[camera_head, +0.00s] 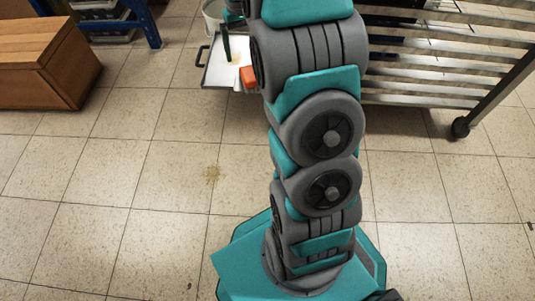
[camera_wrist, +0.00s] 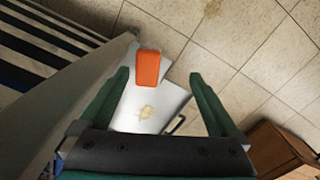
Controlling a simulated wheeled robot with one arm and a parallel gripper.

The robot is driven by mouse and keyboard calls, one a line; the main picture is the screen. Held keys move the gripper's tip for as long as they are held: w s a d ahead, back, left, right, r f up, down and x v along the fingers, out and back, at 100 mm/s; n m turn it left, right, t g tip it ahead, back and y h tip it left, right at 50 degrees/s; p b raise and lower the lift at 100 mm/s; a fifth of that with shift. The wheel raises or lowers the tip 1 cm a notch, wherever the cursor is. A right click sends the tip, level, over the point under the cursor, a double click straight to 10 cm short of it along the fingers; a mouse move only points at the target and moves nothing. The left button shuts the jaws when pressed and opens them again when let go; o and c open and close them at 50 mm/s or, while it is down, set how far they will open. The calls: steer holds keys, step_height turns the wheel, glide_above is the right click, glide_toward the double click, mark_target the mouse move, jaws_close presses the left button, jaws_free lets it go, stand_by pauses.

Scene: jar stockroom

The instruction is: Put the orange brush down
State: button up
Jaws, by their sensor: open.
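The orange brush (camera_wrist: 147,69) shows as an orange block at the far end of a white tray (camera_wrist: 183,98) in the wrist view. In the head view the brush (camera_head: 248,76) is at the tray's right side, partly hidden by my arm. I cannot tell whether it rests fully on the tray. My gripper (camera_wrist: 160,77) is open, with its dark green fingers spread wide above the tray. Nothing is held between them; the brush appears beyond the fingertips. In the head view only part of my gripper (camera_head: 227,50) shows.
A tan patch (camera_wrist: 146,111) is on the tray, with a dark handle (camera_wrist: 178,124) at its edge. A metal slatted rack (camera_head: 430,75) stands at right. A wooden cabinet (camera_head: 45,65) and blue shelf frame (camera_head: 150,25) are at left. A white bucket (camera_head: 212,14) stands behind. Tiled floor is clear.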

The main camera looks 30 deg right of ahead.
steer(key=s+a+r, duration=0.1)
steer(key=s+a, duration=0.3)
steer(key=s, duration=0.8)
steer(key=s+a+r+n+g, duration=0.1)
steer(key=s+a, duration=0.4)
steer(key=s, duration=0.7)
steer(key=s+a+r+n, duration=0.1)
steer(key=s+a, duration=0.4)
steer(key=s, duration=0.8)
steer(key=shift+r+g, duration=0.3)
steer(key=shift+r, duration=0.1)
steer(key=shift+a, duration=0.1)
